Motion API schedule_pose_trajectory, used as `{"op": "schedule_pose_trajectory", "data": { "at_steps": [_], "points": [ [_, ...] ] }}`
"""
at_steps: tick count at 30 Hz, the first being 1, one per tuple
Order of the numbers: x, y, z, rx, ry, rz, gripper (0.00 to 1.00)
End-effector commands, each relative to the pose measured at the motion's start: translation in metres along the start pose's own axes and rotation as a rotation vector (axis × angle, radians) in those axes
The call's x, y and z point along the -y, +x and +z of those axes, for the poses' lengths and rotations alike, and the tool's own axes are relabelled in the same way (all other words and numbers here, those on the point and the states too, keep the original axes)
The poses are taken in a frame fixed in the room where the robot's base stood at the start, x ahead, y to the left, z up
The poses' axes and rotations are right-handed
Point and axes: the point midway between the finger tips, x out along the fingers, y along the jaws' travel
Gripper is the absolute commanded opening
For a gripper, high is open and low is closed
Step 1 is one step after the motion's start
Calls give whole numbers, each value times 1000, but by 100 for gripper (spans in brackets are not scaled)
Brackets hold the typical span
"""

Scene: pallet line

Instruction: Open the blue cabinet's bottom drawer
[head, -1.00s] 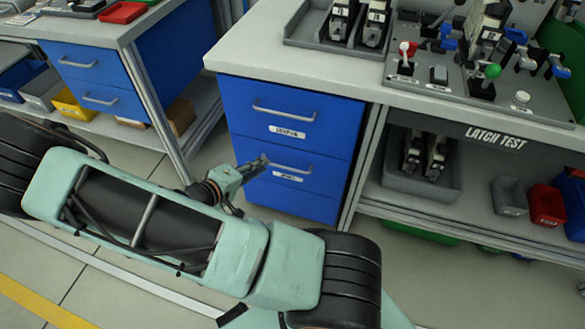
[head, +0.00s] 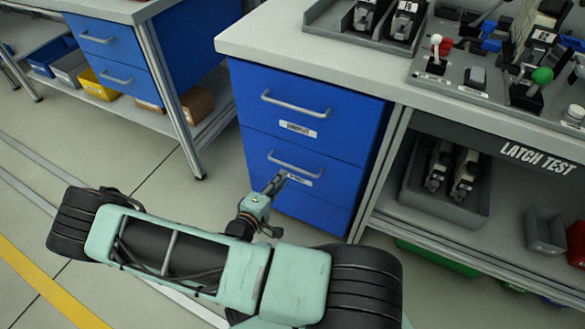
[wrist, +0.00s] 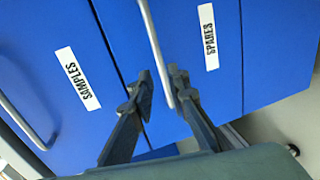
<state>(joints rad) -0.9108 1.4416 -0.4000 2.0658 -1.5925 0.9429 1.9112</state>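The blue cabinet (head: 231,87) stands under the workbench. Its top drawer (head: 350,120) carries a SAMPLES label. Its bottom drawer (head: 330,192) has a bar handle (head: 300,169) and a label that reads SPARES (wrist: 208,37) in the wrist view. Both drawer fronts look closed. My gripper (head: 279,181) is at the left part of the bottom handle. In the wrist view my gripper (wrist: 159,82) is open, with the bottom handle (wrist: 154,42) reaching between its fingers, close to the right finger. A gap shows on the left finger's side. Contact cannot be told.
The bench top (head: 300,48) overhangs the cabinet. A metal leg (head: 378,170) and a lower shelf (head: 420,245) with a grey tray (head: 413,190) stand to the right. Another bench with blue drawers (head: 112,80) is at the left. Open floor (head: 150,195) lies between.

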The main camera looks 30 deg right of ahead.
Motion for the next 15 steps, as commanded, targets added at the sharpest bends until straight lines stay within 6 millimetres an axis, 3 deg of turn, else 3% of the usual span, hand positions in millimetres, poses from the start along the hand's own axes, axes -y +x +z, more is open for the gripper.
{"op": "schedule_pose_trajectory", "data": {
  "at_steps": [3, 9, 15],
  "points": [
    [2, 26, 1, 3, 1, 2, 15],
    [2, 59, 1, 3, 2, 1, 15],
    [1, 74, 0, 2, 2, -1, 15]
  ]
}}
